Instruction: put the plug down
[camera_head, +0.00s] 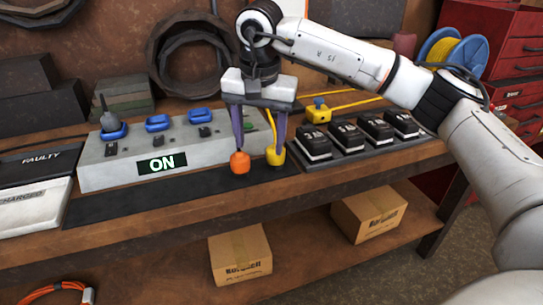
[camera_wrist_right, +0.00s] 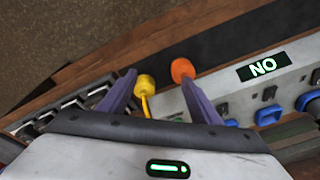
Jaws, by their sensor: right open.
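My right gripper (camera_head: 258,152) is open above the dark mat (camera_head: 140,203), its two purple fingers pointing down. A yellow plug (camera_head: 275,156) with a yellow cord is by its right fingertip. An orange knob-like piece (camera_head: 240,163) is by its left fingertip. In the right wrist view the yellow plug (camera_wrist_right: 146,84) and the orange piece (camera_wrist_right: 182,69) show between and just beyond the spread fingers (camera_wrist_right: 162,85). I cannot tell whether either touches a finger or the mat. My left gripper is not in view.
A grey power box (camera_head: 108,174) with blue sockets and a lit ON sign stands behind the mat. Several black battery-like blocks (camera_head: 348,133) sit in a row on the right. A yellow block (camera_head: 320,112) is behind them. The mat's left part is clear.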

